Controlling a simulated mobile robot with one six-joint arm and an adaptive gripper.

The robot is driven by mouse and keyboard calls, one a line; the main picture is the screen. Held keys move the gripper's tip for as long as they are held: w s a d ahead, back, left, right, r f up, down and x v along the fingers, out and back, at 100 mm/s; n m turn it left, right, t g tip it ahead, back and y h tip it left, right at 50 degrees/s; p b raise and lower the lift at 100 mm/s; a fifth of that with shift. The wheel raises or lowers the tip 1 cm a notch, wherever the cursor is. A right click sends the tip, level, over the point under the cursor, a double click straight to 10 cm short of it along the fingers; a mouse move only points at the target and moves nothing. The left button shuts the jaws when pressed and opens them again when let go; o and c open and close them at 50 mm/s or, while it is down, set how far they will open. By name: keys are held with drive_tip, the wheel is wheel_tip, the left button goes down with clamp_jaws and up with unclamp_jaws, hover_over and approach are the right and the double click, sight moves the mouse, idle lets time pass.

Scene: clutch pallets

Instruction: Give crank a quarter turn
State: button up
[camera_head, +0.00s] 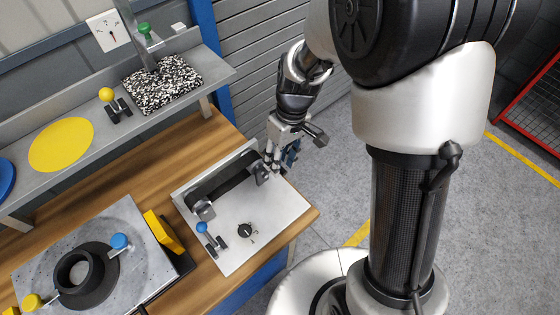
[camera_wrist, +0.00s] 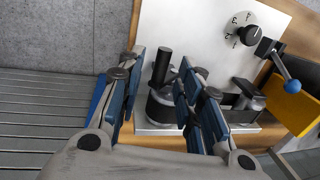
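The crank (camera_wrist: 161,64) shows in the wrist view as an upright black cylindrical handle above a dark, rounded hub on a white panel (camera_head: 265,215). In the head view, the crank's end of the panel (camera_head: 262,174) is partly hidden by my fingers. My gripper (camera_head: 272,160) is at the panel's far right corner. In the wrist view, my gripper (camera_wrist: 165,66) has its blue-padded fingers spread, one on each side of the handle. Gaps show between handle and pads, so it is not gripped. I cannot tell the exact height of the fingertips against the handle.
The panel also carries a black dial (camera_head: 245,231) and a blue-knobbed lever (camera_head: 203,228). A yellow block (camera_head: 163,232) and a grey plate with a black ring (camera_head: 88,275) stand to the left. A shelf (camera_head: 195,75) runs behind.

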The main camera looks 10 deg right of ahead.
drive_tip(key=shift+f, duration=0.25)
drive_tip(key=shift+c, duration=0.6)
clamp_jaws()
